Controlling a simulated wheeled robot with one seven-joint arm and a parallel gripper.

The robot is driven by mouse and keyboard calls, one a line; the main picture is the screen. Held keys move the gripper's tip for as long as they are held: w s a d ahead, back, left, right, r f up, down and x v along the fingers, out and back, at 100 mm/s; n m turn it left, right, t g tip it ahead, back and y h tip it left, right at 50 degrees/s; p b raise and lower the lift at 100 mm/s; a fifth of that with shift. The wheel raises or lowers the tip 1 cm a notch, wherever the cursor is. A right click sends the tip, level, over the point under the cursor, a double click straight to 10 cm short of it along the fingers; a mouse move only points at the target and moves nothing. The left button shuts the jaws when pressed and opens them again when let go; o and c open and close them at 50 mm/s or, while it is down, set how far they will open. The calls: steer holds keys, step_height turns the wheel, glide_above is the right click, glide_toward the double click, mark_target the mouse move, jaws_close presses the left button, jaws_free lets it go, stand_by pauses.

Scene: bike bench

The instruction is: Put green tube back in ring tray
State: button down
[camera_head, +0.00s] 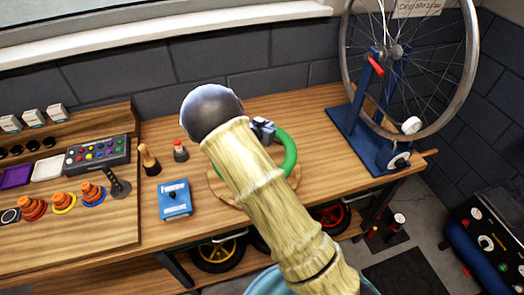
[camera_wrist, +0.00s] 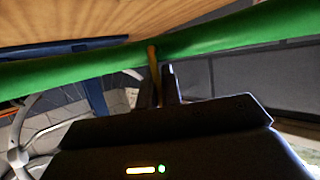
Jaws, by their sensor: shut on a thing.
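The green tube (camera_head: 290,150) is a ring, seen as an arc to the right of my arm in the head view. My gripper (camera_head: 263,130) is shut on its upper part. In the wrist view the tube (camera_wrist: 70,72) crosses the whole picture just beyond my gripper (camera_wrist: 160,82). A thin tan upright piece shows by the fingers; I cannot tell what it is. The round wooden ring tray (camera_head: 217,187) is on the bench below the tube, largely hidden by my arm. I cannot tell whether the tube touches it.
A blue box (camera_head: 175,200), a wooden-handled tool (camera_head: 149,159) and a small red-capped bottle (camera_head: 180,151) stand left of the tray. A blue wheel stand (camera_head: 370,125) holds a bike wheel (camera_head: 457,112) at the right. Bare bench (camera_head: 310,108) lies between tray and stand.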

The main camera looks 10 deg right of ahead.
steer(key=shift+f, duration=1.7)
steer(key=shift+f, duration=0.15)
steer(key=shift+f+p, duration=0.65)
steer(key=shift+f, duration=1.35)
steer(key=c, duration=1.6)
jaws_free()
